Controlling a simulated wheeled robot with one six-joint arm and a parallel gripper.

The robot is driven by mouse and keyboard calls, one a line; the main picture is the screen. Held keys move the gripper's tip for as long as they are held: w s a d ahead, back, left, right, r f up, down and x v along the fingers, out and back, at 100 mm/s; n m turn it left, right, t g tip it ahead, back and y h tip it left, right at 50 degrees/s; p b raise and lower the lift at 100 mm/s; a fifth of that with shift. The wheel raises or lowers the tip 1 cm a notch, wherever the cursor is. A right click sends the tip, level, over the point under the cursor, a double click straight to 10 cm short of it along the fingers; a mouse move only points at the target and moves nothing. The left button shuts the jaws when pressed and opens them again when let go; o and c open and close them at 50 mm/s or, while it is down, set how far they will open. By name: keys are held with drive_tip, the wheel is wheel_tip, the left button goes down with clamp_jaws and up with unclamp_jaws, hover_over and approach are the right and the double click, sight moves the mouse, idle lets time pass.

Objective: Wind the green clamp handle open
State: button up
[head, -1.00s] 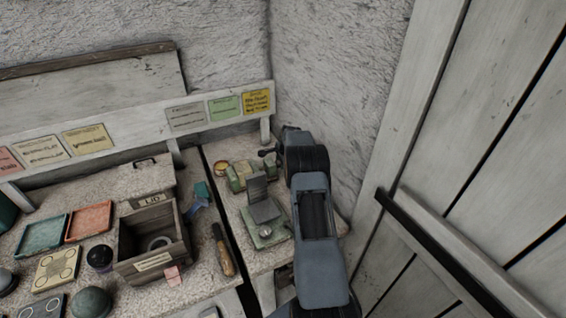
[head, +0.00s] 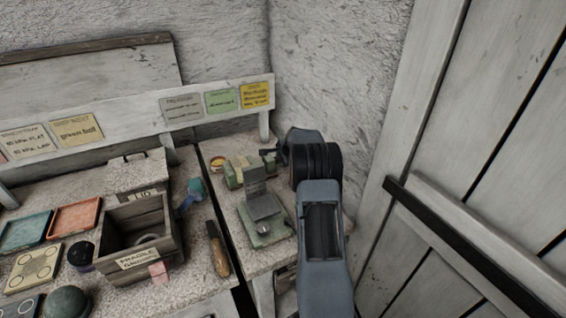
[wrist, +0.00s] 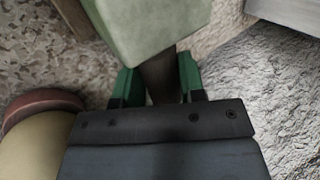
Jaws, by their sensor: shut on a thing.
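The green clamp (head: 235,174) stands on the speckled top at the back right, near the wall corner. In the wrist view its pale green block (wrist: 150,22) fills the upper middle. A dark brown bar, the clamp handle (wrist: 160,78), runs down from under that block. My gripper (wrist: 160,84) has green fingertips on either side of this bar and is shut on it. In the head view my gripper (head: 269,153) reaches the clamp's right side from the right. The far end of the handle is hidden behind the gripper body.
A green base with an upright grey plate (head: 262,207) stands just in front of the clamp. A round pot with a reddish rim (wrist: 42,102) is close to my gripper. A wooden box (head: 140,240) and a wooden-handled tool (head: 219,255) are left. The plaster wall (head: 335,90) is close behind.

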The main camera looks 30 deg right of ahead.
drive_tip(key=o, duration=0.9)
drive_tip(key=shift+o, duration=0.2)
drive_tip(key=shift+r, duration=0.15)
drive_tip(key=v, duration=1.3)
drive_tip(key=shift+s+r+b, duration=0.2)
drive_tip(key=shift+r+b, duration=0.05)
drive_tip(key=shift+b, duration=0.2)
drive_tip(key=shift+a, duration=0.1)
